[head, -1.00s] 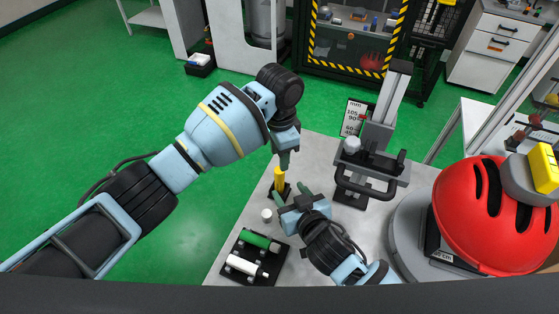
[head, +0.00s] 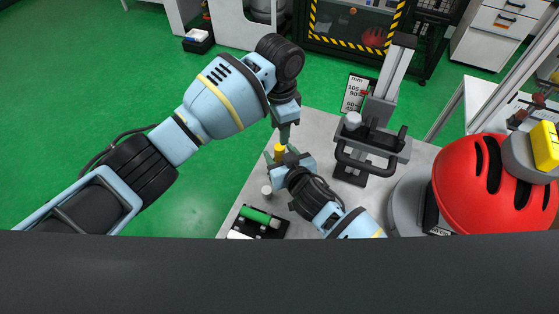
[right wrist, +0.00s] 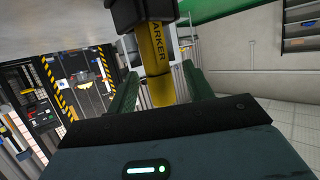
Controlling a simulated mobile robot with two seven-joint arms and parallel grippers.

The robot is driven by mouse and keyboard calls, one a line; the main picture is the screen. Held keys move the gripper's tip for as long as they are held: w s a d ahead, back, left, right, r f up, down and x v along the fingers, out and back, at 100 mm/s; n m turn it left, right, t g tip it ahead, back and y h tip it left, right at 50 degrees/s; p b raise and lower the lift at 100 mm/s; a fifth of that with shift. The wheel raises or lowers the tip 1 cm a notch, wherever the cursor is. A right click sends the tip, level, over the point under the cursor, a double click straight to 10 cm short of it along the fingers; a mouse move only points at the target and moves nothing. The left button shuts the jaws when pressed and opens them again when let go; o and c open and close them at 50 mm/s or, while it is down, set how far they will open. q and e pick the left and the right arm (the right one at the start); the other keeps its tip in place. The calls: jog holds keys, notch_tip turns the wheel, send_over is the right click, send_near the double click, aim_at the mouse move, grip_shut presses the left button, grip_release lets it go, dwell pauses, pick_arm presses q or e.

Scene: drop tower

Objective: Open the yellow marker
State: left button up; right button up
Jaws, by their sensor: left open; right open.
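The yellow marker (head: 280,149) stands upright near the table's far left edge, partly hidden in the head view. The right wrist view shows the yellow marker (right wrist: 160,65) seated in a black holder (right wrist: 140,12), with lettering on its side. My right gripper (head: 280,154) is open, its green fingers on either side of the marker; the right wrist view shows gaps beside it (right wrist: 160,85). My left gripper (head: 285,135) is open and points down just above the marker's top. Its fingers overlap in the head view, so their gap is hidden.
A black rack (head: 270,232) with a green marker (head: 256,216) and a white one lies at the near left. A small white cylinder (head: 267,190) stands beside it. A press-like stand (head: 375,148) and red helmet (head: 490,190) are to the right.

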jog(key=shift+w+a+f, duration=0.15)
jog(key=shift+w, duration=0.25)
grip_shut()
grip_release()
jog(key=shift+s, duration=0.1)
